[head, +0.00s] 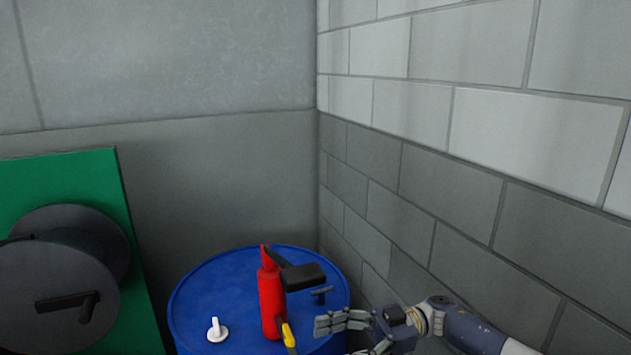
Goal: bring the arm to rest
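My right arm comes in from the lower right. Its gripper (348,336) is at the right edge of the blue drum, with its fingers spread apart and nothing seen between them. A red upright tool (271,300) with a black head or handle stands on the drum, left of the gripper and apart from it in the picture. My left gripper is not in view.
The blue drum (215,290) stands near the wall corner. A small white piece (217,331) and a yellow-and-black item (289,337) are on it. A block wall (450,230) is close behind my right arm. A green panel with grey reels (60,180) stands at left.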

